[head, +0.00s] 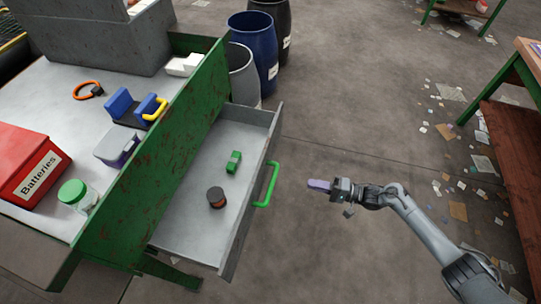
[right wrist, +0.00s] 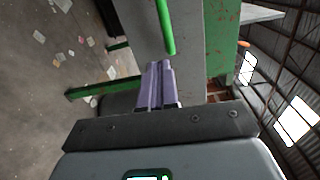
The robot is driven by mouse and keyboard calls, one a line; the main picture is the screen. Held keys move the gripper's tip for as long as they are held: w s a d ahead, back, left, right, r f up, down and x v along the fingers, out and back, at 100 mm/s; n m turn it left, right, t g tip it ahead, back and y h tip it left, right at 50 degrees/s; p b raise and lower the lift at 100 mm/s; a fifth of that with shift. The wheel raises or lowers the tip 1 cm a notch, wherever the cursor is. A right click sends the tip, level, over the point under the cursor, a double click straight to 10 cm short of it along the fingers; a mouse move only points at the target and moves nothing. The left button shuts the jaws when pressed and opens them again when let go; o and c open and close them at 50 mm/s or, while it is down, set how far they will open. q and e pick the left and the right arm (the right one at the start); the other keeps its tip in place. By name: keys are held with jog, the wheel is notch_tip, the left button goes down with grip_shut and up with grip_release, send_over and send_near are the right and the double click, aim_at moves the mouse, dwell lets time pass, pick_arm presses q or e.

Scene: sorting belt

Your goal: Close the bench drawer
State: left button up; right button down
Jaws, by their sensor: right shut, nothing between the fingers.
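The bench drawer (head: 243,221) is open and sticks out to the right of the green bench in the head view. It has a green bar handle (head: 267,184) on its front, which also shows in the right wrist view (right wrist: 165,27). A small green object (head: 233,161) and a dark spool-like object (head: 216,197) lie inside the drawer. My right gripper (head: 312,184) is shut and empty, to the right of the handle and apart from it. Its purple fingers (right wrist: 160,84) lie together in the right wrist view, pointing toward the drawer front. My left gripper is not in view.
On the bench top are a red Batteries box (head: 22,160), a green-lidded jar (head: 75,193), a blue clamp-like item (head: 122,104) and an orange ring (head: 86,89). Barrels (head: 254,45) stand behind the drawer. Another bench (head: 516,140) is at the right. Open floor surrounds my right arm.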

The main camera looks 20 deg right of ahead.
notch_tip(320, 180, up, 4)
jog(key=w, duration=0.3)
jog(key=b, duration=0.4)
send_near(266, 161)
jog(key=shift+n, duration=0.4)
jog(key=x, duration=0.5)
jog(key=shift+s+a+r, duration=0.1)
jog(key=shift+a+r, duration=0.1)
jog(key=shift+a, duration=0.15)
jog(key=shift+w+a, duration=0.5)
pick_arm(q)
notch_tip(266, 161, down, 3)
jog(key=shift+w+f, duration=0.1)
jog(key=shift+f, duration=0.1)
pick_arm(e)
jog(key=shift+r, duration=0.1)
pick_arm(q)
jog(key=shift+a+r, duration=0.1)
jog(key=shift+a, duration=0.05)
pick_arm(e)
jog(key=shift+a, duration=0.1)
